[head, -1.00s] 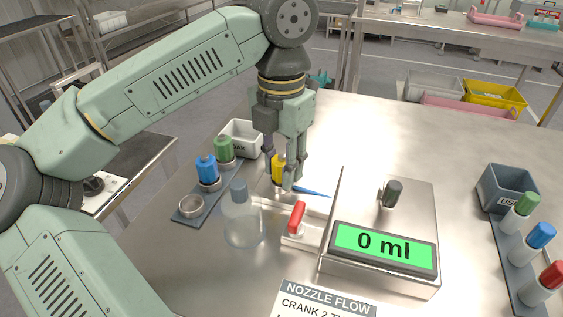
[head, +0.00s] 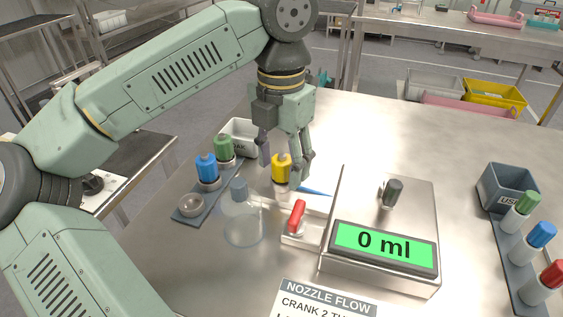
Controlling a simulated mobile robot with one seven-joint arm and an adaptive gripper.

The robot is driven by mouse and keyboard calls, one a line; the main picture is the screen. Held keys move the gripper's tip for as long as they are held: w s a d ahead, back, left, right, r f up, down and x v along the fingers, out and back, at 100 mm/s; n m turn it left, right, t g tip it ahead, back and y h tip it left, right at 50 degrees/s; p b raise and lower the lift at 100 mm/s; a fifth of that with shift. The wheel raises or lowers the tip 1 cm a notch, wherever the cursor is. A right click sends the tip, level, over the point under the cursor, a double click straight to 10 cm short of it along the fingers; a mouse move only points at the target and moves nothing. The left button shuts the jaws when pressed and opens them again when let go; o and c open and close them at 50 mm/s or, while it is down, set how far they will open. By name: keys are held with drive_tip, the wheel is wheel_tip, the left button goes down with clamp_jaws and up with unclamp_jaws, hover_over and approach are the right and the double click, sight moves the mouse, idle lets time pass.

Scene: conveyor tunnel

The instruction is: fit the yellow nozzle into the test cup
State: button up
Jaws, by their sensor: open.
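A rack (head: 190,207) at left holds a blue nozzle (head: 206,166), a green nozzle (head: 224,147) and an empty front ring. A clear bottle (head: 243,227) and a red lever (head: 296,216) stand close in front. The meter box (head: 350,262) reads 0 ml. A grey bin (head: 507,187) is at right.

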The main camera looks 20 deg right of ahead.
sight(282, 155)
wheel_tip(282, 155, up, 11)
drive_tip(key=shift+r, duration=0.2)
idle(0.7)
